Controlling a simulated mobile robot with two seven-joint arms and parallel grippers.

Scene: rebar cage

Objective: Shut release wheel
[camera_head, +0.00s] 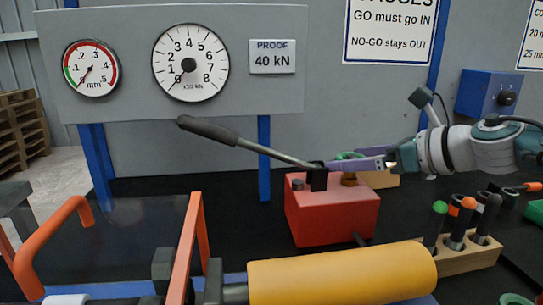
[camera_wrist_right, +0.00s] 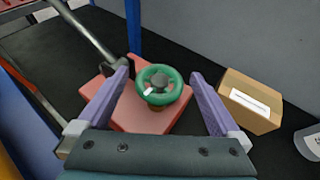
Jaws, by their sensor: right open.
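The release wheel is a small green handwheel (camera_wrist_right: 172,97) on top of a red pump block (camera_head: 335,212). In the head view only part of the green wheel (camera_head: 349,155) shows above the purple fingers. My right gripper (camera_head: 345,161) comes in from the right at the top of the block. In the right wrist view my right gripper (camera_wrist_right: 160,72) is open, with one purple finger on each side of the wheel and a visible gap to each. Whether the fingers are level with the wheel is hard to tell. My left gripper is not in view.
A long pump lever (camera_head: 240,142) slopes up left from the block. A cardboard box (camera_wrist_right: 250,101) stands beside the right finger. A yellow cylinder (camera_head: 340,274) and a wooden rack of plug gauges (camera_head: 468,254) are in front. Two dial gauges (camera_head: 190,63) hang behind.

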